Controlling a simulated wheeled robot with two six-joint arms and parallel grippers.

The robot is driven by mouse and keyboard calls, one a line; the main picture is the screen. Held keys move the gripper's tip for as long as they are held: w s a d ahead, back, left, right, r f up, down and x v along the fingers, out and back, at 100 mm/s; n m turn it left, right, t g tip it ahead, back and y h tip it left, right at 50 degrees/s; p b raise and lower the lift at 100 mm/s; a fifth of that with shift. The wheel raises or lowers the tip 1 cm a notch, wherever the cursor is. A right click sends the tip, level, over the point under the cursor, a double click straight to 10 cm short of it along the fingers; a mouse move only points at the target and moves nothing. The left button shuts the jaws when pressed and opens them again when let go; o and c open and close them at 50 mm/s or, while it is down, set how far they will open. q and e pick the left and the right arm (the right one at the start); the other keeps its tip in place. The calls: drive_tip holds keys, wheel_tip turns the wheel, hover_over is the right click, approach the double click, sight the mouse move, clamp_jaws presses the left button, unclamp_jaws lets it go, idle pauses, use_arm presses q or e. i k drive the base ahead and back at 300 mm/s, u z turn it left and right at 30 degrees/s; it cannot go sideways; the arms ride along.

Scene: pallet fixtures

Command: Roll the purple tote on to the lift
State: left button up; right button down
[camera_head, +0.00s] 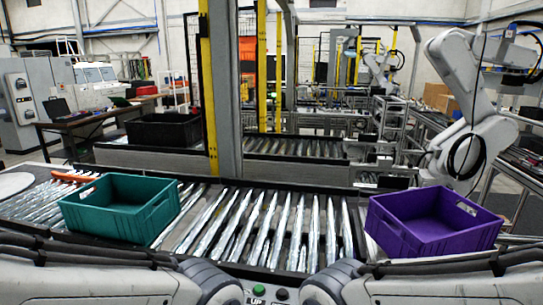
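The purple tote (400,232) is upright and empty at the right end of the near roller conveyor (262,228). A teal tote (112,220), also upright and empty, sits toward the left on the same conveyor. My two arms show along the bottom edge, one in each corner, below the totes. Neither gripper shows in the picture. I cannot tell which part of the scene is the lift.
Bare rollers lie between the two totes. A button panel marked "UP" with a green button (259,289) is at the bottom centre. A yellow-edged post (210,90) stands behind the conveyor. A black tote (164,131) is on a farther conveyor. A white robot arm (468,110) stands behind the purple tote.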

sight(424, 222)
drive_tip(key=u, duration=0.1)
drive_tip(key=i, duration=0.7)
drive_tip(key=z, duration=0.55)
drive_tip(key=i, duration=0.6)
drive_tip(key=z, duration=0.65)
